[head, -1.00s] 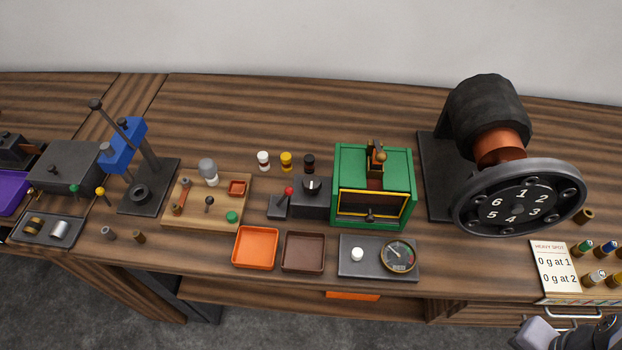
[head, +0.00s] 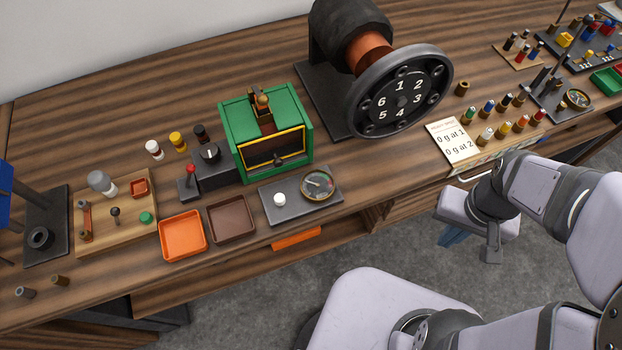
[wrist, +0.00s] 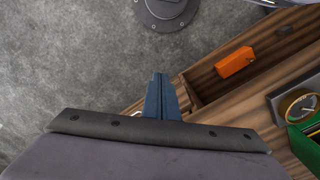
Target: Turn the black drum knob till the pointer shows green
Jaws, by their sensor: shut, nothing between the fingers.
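A dark round knob (head: 210,153) sits on top of a black box (head: 215,175), left of the green cabinet; I take it for the drum knob. A pale mark shows on it, but its pointer and any green mark are too small to read. A round gauge (head: 317,185) with a needle sits on a grey plate in front of the cabinet. My gripper (head: 452,238), with blue fingers, is out over the floor in front of the bench, far right of the knob. In the wrist view its fingers (wrist: 160,88) are together and empty.
A red-tipped lever (head: 190,172) stands beside the black box. The green cabinet (head: 237,137) and the large numbered wheel (head: 446,78) rise to its right. An orange tray (head: 182,257) and a brown tray (head: 250,233) lie in front. The floor (head: 270,300) before the bench is open.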

